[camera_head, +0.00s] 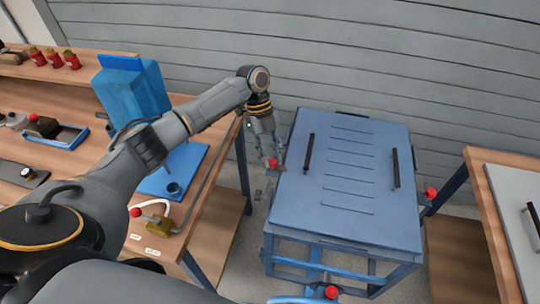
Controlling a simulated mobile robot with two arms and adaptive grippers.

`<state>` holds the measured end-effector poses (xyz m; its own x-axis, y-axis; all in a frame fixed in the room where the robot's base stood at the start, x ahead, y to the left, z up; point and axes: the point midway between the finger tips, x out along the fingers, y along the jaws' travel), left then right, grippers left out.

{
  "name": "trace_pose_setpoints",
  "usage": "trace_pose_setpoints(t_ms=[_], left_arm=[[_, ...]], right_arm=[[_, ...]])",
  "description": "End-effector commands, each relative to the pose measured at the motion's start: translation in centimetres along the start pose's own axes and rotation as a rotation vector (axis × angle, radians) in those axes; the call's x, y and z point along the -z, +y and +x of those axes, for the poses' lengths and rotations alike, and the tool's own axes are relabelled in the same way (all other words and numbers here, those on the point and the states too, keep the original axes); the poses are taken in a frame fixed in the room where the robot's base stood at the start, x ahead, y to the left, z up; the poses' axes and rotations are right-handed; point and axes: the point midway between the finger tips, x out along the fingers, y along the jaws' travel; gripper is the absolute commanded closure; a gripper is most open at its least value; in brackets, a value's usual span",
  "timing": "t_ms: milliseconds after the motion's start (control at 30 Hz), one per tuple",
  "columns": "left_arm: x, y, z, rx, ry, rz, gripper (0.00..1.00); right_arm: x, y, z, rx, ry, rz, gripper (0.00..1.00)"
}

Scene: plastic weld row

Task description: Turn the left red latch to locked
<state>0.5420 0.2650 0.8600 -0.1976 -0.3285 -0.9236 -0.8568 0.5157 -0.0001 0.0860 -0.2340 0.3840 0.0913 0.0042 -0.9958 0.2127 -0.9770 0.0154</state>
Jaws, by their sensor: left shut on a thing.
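The left red latch (273,163) shows as a red knob at the left edge of the blue box lid (352,213). My left gripper (271,156) reaches down to it from above, and its fingers are shut on the knob. The fingers partly cover the latch, so its exact angle is hard to tell. A second red latch (430,193) sits at the lid's right side. My right gripper is not in view.
The lid carries two black handles (308,153) and stands on a blue frame. A wooden bench (215,215) is at left with a blue machine (133,92) and a brass valve (160,223). Another red knob (331,292) is at front. A bench with a grey panel (512,205) is at right.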

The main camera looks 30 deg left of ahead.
Motion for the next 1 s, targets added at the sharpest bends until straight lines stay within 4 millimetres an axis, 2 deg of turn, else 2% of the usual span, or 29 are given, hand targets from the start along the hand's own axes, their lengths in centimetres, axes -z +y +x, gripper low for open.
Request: trace_pose_setpoints(t_ms=[400, 433, 500, 533, 867, 1000], left_arm=[[0.0, 0.0, 0.0, -0.001, -0.001, 0.006, 1.0], [0.0, 0.0, 0.0, -0.001, -0.001, 0.006, 0.68], [0.0, 0.0, 0.0, -0.001, -0.001, 0.006, 0.54], [0.0, 0.0, 0.0, -0.001, -0.001, 0.006, 0.51], [0.0, 0.0, -0.3, -0.001, -0.001, 0.005, 0.51], [-0.1, -0.1, -1.9, 0.002, -0.002, 0.004, 0.51]], right_arm=[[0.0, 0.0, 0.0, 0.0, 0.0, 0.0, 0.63], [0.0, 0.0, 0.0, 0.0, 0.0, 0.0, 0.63], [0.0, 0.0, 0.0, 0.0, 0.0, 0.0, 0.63], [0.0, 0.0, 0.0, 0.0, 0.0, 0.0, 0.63], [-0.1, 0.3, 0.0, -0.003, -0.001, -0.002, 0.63], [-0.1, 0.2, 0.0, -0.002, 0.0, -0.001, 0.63]])
